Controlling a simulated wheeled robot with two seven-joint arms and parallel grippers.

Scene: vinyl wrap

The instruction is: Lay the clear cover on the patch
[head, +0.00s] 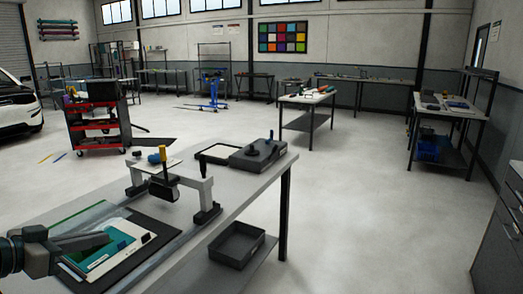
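A teal and white patch (124,250) lies on a black mat (160,236) at the near left of the workbench. A thin, green-edged see-through sheet (84,216), which looks like the clear cover, lies at the mat's far left side, partly behind my arm. My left gripper (100,240) comes in from the left, with its grey fingers low over the left part of the patch. I cannot tell whether the fingers touch anything or hold an edge. My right gripper is not in view.
A grey frame with a black clamp (163,190) stands on the bench beyond the mat. A dark box-shaped device (257,156) and a black-rimmed tray (217,153) sit at the far end. A dark bin (236,244) is on the lower shelf. Open floor lies to the right.

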